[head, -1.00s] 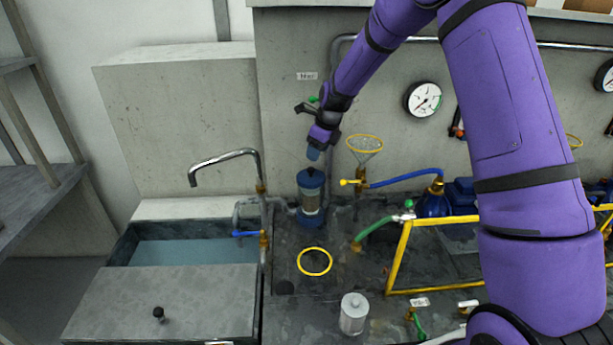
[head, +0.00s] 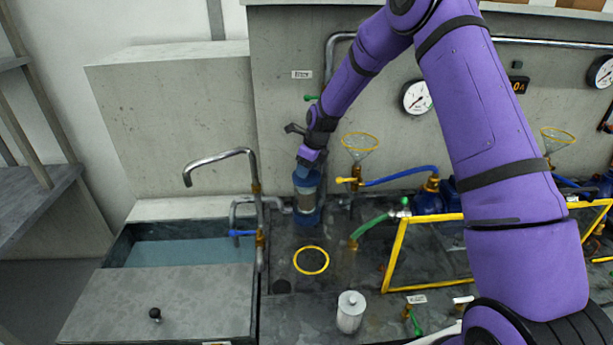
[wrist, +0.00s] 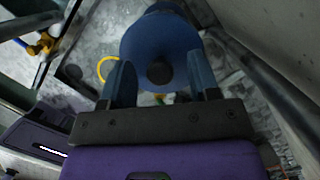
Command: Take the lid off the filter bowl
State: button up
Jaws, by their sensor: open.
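The filter bowl (head: 306,198) stands upright on the bench beside the wall, a clear cylinder with a blue base. Its blue lid (wrist: 160,45) with a dark round knob (wrist: 160,73) fills the upper middle of the wrist view. In the head view the lid is mostly hidden by my gripper. My gripper (wrist: 164,82) is open, with one blue finger on each side of the knob. In the head view my gripper (head: 308,163) points down at the top of the bowl. I cannot tell whether the fingers touch the lid.
A sink (head: 190,252) with a bent tap (head: 222,162) is at the left. A yellow ring (head: 311,260) and a white canister (head: 350,311) are in front. A yellow funnel (head: 359,141), pipes and a yellow frame (head: 398,255) are to the right.

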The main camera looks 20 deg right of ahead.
jog(key=c, duration=1)
